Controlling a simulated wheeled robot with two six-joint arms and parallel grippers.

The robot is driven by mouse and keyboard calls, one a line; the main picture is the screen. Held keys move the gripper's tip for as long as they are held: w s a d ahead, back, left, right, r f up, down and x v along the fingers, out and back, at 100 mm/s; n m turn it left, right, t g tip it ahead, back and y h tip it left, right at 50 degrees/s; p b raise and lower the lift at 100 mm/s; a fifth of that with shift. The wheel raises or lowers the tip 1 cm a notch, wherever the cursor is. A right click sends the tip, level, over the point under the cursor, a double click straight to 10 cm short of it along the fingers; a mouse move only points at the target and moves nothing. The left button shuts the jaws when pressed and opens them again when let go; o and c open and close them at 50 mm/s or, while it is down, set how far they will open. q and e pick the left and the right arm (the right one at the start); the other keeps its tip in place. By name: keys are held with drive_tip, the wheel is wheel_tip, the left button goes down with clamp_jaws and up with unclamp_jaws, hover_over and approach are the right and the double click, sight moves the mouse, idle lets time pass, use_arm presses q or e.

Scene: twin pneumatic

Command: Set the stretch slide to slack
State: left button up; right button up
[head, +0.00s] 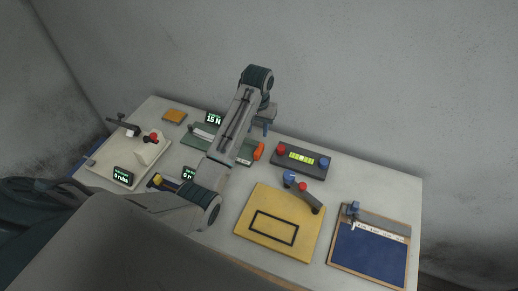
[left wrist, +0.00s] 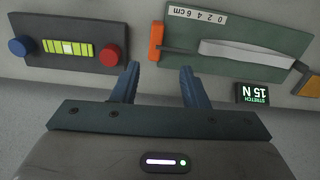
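The stretch slide is a green board (left wrist: 225,35) with a white band (left wrist: 250,52), a cm scale and an orange handle (left wrist: 156,41) at one end; the handle also shows in the head view (head: 259,151). Its small display (left wrist: 258,94) reads STRETCH 15 N. My left gripper (left wrist: 158,84) is open and empty. In the wrist view its two blue fingers point toward the handle, which lies beyond the gap between them, apart from both. In the head view my left gripper (head: 266,127) is above the table's back edge, and my arm hides part of the board. My right gripper is not visible.
A dark box (head: 302,159) with red and blue knobs and a lit bar stands close to the orange handle. A yellow board (head: 265,245) and a blue-topped board (head: 370,255) lie at the right. A pale board (head: 115,165) with fixtures lies at the left.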

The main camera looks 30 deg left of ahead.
sight(259, 148)
use_arm(q)
drive_tip(key=shift+d+f+m+b, duration=0.3)
drive_tip(key=shift+f+m+b, duration=0.05)
drive_tip(key=shift+m, duration=0.05)
wheel_tip(259, 148, down, 2)
drive_tip(key=shift+f+b, duration=0.25)
drive_tip(key=shift+b, duration=0.7)
wheel_tip(259, 148, down, 6)
drive_tip(key=p, duration=0.3)
drive_tip(key=shift+f, duration=0.8)
clamp_jaws()
